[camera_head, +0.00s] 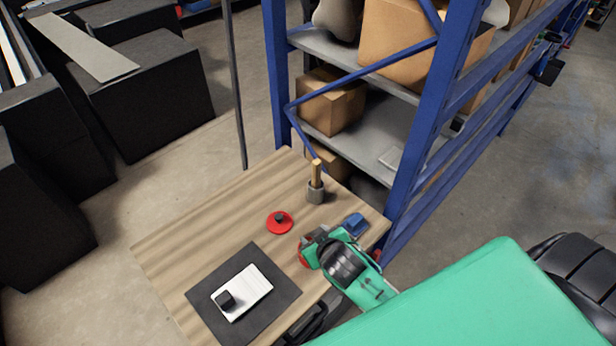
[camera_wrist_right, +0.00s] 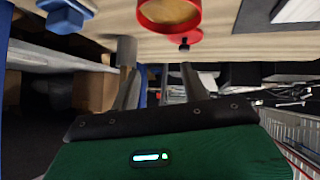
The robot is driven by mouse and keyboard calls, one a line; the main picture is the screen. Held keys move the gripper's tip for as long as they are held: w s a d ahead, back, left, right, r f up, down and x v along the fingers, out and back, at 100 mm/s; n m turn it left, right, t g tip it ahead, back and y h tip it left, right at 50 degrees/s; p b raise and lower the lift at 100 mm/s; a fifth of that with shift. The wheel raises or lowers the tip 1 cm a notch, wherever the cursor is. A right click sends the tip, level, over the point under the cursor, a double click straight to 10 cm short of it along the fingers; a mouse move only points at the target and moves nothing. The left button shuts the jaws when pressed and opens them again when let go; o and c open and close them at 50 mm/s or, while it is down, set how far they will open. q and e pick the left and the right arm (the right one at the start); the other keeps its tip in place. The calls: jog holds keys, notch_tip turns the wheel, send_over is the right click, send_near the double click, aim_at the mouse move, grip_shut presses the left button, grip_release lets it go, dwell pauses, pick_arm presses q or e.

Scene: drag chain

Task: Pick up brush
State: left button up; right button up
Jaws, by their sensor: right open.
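An upright tan handle, which looks like the brush (camera_head: 316,172), stands in a small grey cup (camera_head: 315,193) near the far right part of the wooden table (camera_head: 190,228). The brush end is hidden in the cup. My right gripper (camera_head: 311,241) is over the right side of the table, nearer than the cup and apart from it. In the right wrist view, which looks upside down, its two fingers (camera_wrist_right: 160,78) are spread with nothing between them. The cup (camera_wrist_right: 127,48) and handle (camera_wrist_right: 126,72) show beyond the left finger. My left gripper is not in view.
A red round lid with a black knob (camera_head: 280,222) lies left of my right gripper. A red ring-shaped container (camera_wrist_right: 170,12) and a blue block (camera_head: 355,223) are close by. A dark mat (camera_head: 277,298) lies in front. A blue rack (camera_head: 424,120) stands behind the table.

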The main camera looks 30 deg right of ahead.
jog(key=w+a+r+n+t+y, duration=0.2)
jog(key=w+a+r+t+y, duration=0.15)
jog(key=w+r, duration=0.3)
jog(key=w+a+r+n+t+y, duration=0.2)
jog(key=w+a+r+t, duration=0.15)
jog(key=w+r, duration=0.35)
jog(key=a+r+n+y, duration=0.6)
jog(key=n+g+h+p, duration=0.1)
jog(key=n+g+h, duration=0.95)
jog(key=g, duration=0.65)
send_over(317, 168)
jog(key=w+d, duration=0.1)
notch_tip(317, 168, down, 4)
jog(key=shift+m, duration=0.35)
notch_tip(317, 168, down, 8)
jog(key=shift+w+f, duration=0.1)
jog(key=shift+w+a+f+b, duration=0.1)
jog(key=shift+f+b, duration=0.55)
jog(key=shift+f, duration=0.75)
jog(key=shift+a+f+b, duration=0.1)
jog(key=shift+f+b, duration=0.55)
jog(key=shift+f, duration=0.7)
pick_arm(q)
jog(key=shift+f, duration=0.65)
